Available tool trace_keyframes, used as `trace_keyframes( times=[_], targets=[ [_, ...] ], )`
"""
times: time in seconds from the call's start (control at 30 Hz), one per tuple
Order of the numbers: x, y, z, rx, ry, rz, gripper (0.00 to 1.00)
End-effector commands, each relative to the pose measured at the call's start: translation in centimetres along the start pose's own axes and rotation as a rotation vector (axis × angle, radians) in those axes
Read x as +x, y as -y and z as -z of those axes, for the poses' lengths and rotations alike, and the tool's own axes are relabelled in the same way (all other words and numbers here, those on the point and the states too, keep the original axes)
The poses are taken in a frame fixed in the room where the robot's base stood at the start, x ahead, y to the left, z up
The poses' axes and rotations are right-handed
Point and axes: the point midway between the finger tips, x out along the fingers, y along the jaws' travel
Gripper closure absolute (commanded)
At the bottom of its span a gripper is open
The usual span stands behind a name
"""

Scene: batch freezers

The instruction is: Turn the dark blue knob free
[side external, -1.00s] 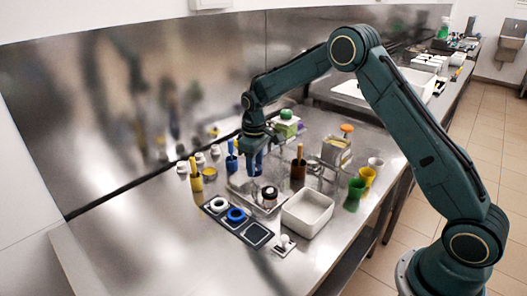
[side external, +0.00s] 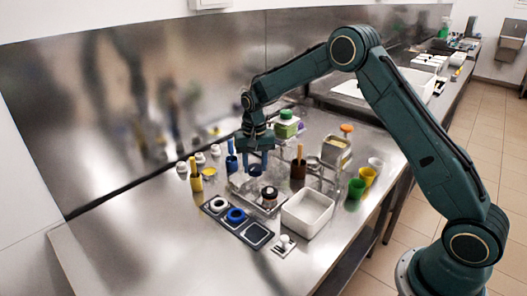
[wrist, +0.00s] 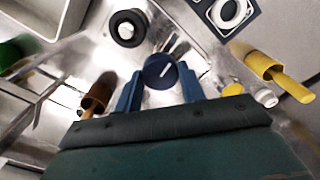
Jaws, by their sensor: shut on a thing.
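The dark blue knob (wrist: 160,72) is round with a white line on its face, near the middle of the wrist view. My gripper (wrist: 160,88) has its two blue fingers on either side of the knob, shut on it. In the side view my gripper (side external: 256,168) points down over the metal tray (side external: 240,187); there the knob is hard to tell apart from the blue fingers. What lies under the knob is mostly hidden.
A dark-capped round piece (side external: 269,193) stands close in front. A dark panel holds a white ring (side external: 218,203) and a blue ring (side external: 237,215). A white bin (side external: 307,213), brown cup (side external: 298,170) and yellow cup (side external: 196,183) stand around. The front-left counter is clear.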

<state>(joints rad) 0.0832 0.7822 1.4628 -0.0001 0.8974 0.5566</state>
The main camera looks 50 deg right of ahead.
Motion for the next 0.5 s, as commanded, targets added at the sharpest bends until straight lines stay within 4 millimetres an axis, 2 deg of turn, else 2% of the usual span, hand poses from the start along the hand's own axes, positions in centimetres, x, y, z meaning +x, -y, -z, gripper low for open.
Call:
trace_keyframes(
  times=[0.2, 0.5],
  targets=[
    [-0.20, 0.05, 0.07, 0.109, -0.003, 0.002, 0.83],
    [-0.22, 0.05, 0.09, 0.156, -0.004, 0.002, 0.83]
  ],
)
